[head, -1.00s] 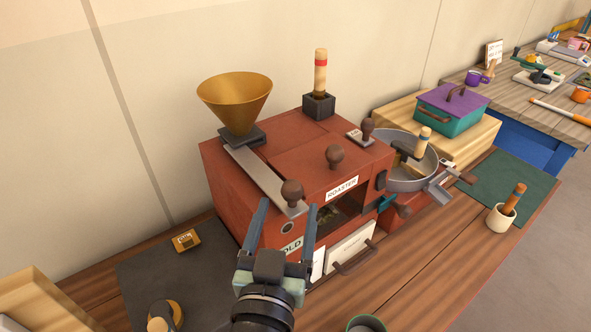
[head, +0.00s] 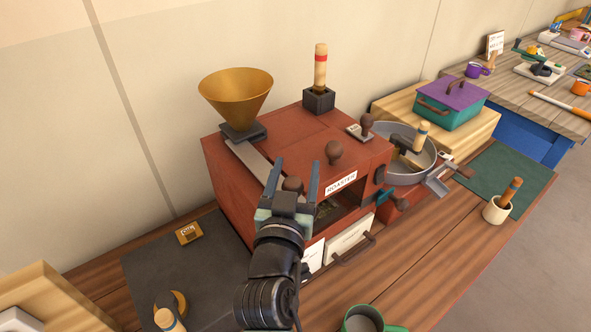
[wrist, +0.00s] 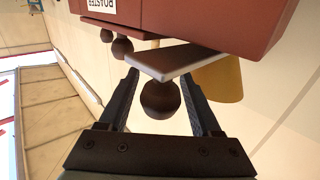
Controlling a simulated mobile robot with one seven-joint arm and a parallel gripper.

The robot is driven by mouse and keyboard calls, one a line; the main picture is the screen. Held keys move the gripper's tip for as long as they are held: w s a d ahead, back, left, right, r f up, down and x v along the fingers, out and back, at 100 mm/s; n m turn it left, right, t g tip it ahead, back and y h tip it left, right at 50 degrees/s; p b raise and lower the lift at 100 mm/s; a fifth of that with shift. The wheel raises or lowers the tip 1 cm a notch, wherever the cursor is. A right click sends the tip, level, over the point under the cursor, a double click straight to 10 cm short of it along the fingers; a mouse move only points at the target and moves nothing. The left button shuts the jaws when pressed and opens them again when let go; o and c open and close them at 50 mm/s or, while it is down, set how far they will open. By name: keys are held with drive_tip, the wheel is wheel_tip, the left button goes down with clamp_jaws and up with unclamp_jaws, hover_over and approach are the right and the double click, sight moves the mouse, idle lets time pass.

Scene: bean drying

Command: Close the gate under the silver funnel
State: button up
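The funnel (head: 236,88) on the roaster looks gold or brass, not silver. Under it a flat silver gate plate (head: 247,158) is slid out toward the front left edge of the roaster, with a round brown knob (head: 292,184) at its outer end. In the wrist view the plate (wrist: 175,60) juts past the red body, and its knob (wrist: 160,99) lies between my fingers, with gaps on both sides. My gripper (head: 295,168) is open around the knob. Part of the funnel (wrist: 222,78) shows behind the right finger.
The red roaster (head: 228,185) carries another brown knob (head: 333,152) and a wooden-handled tool in a dark block (head: 319,99). A round pan (head: 425,170) is at its right. A green cup (head: 362,320) stands in front. The dark mat (head: 190,270) has free room.

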clamp_jaws()
idle(1.2)
